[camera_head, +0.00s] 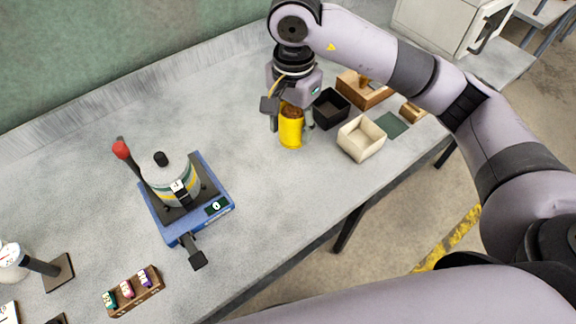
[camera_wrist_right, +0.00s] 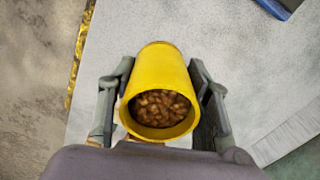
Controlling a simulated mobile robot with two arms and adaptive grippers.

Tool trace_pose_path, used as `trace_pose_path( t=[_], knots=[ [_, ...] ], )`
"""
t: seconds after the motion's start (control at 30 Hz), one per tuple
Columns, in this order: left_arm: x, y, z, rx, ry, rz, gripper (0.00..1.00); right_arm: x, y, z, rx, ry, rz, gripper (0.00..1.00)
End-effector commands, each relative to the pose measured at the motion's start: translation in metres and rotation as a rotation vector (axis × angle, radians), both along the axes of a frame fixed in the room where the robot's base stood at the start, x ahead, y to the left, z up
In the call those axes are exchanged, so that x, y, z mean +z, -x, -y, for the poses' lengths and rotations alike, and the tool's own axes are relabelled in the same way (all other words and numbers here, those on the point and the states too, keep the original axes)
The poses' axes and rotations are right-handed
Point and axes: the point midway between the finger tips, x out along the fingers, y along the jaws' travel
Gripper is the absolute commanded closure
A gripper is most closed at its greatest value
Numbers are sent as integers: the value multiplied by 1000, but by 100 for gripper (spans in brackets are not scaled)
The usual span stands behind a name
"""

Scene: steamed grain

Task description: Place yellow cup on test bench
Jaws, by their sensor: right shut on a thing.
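The yellow cup (camera_head: 291,132) is in the head view, right of the middle of the grey test bench (camera_head: 262,200). It holds brown grains, which show in the right wrist view inside the cup (camera_wrist_right: 158,75). My right gripper (camera_head: 291,112) is shut on the cup, with one finger on each side of it in the right wrist view (camera_wrist_right: 160,95). The cup looks upright and is at or just above the bench top; I cannot tell whether its base touches. My left gripper is not in view.
A rack of small vials (camera_head: 134,291) is near the front edge. The bench between scale and cup is clear.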

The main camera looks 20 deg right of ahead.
Motion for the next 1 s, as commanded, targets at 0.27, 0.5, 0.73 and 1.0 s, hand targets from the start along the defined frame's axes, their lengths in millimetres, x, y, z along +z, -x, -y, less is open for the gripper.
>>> trace_pose_path(
  t=[0.27,0.5,0.73,1.0],
  knots=[
    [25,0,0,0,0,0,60,-71,4,1,1,3,-9,86],
    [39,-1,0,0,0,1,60,-125,3,1,0,2,-5,86],
    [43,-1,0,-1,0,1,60,-147,2,0,0,0,-2,85],
    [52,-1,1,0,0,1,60,-181,2,0,1,0,-2,85]
  ],
)
